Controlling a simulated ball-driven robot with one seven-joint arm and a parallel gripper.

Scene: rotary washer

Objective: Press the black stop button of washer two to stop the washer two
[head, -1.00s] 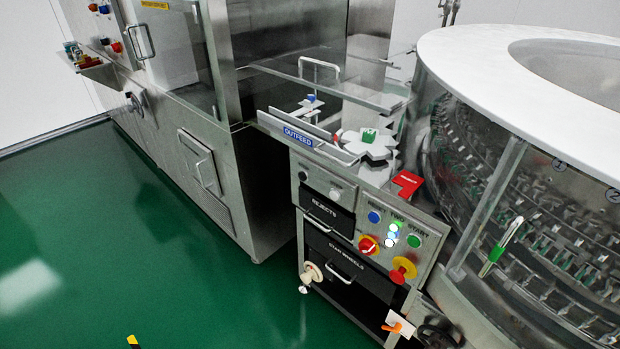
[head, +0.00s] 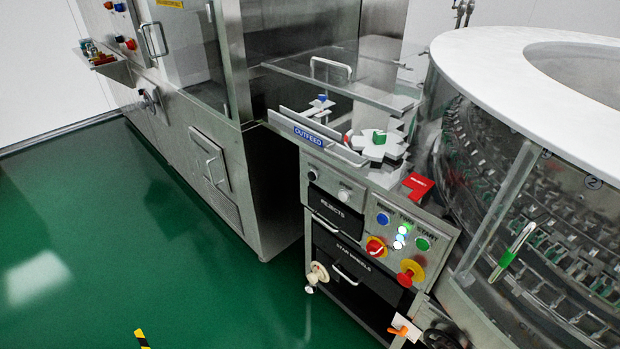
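The control panel (head: 436,222) of the machine labelled TWO is on the front of the round washer's cabinet. It has a blue button (head: 383,219), lit green and white lamps (head: 401,233) and a green button (head: 422,244) under a START label. A red and yellow rotary switch (head: 375,247) and a red and yellow mushroom button (head: 410,272) sit below. A small black button (head: 312,175) is on a separate plate to the left, beside a pale button (head: 343,195). Its label is too small to read. My gripper is not in view.
The glass-walled round washer (head: 515,215) fills the right. A white handwheel (head: 317,274) and an orange-handled valve (head: 400,330) stick out below the panel. Green floor (head: 120,240) is clear at left. A black and yellow striped thing (head: 142,340) shows at the bottom edge.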

